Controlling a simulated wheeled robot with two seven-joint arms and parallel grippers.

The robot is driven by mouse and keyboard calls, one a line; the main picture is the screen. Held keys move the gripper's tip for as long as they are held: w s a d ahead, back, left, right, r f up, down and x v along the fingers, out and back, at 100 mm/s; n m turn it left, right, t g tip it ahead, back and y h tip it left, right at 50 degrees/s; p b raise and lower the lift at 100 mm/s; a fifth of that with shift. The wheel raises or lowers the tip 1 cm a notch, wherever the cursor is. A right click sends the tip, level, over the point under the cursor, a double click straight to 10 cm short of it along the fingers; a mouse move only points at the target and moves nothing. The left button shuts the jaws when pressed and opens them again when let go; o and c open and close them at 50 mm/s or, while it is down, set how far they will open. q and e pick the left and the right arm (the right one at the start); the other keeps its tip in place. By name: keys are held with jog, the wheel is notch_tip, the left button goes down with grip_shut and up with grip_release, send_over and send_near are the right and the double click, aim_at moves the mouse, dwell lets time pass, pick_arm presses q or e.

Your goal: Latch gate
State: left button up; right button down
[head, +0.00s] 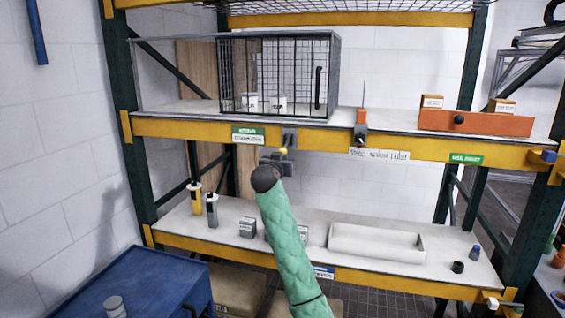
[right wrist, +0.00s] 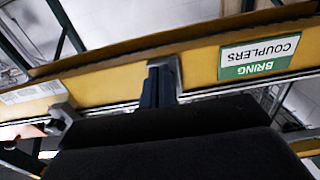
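The gate (head: 262,75) is a dark wire-mesh panel with a black upright handle (head: 318,87), at the front of a cage on the upper shelf. A grey bracket (head: 289,137) with a small yellow tip sits on the yellow beam below it; I cannot tell whether it is the latch. My right gripper (head: 277,160) is at the end of the green-sleeved arm, just below this bracket. In the right wrist view a dark bracket (right wrist: 163,82) stands against the beam beyond my black gripper body. The fingers are not clear, and contact cannot be told. My left gripper is not in view.
The lower shelf holds a white tray (head: 377,243), bottles and small boxes. A blue cabinet (head: 140,285) stands at lower left. A green sign (head: 249,135) hangs on the beam.

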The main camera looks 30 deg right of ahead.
aim_at(283, 149)
jog(key=shift+r, duration=1.75)
jog(key=shift+s+a+f, duration=0.6)
jog(key=shift+s+a, duration=0.1)
jog(key=shift+a, duration=0.1)
jog(key=v, duration=0.6)
jog(key=shift+s+a, duration=0.25)
jog(key=shift+a, duration=0.05)
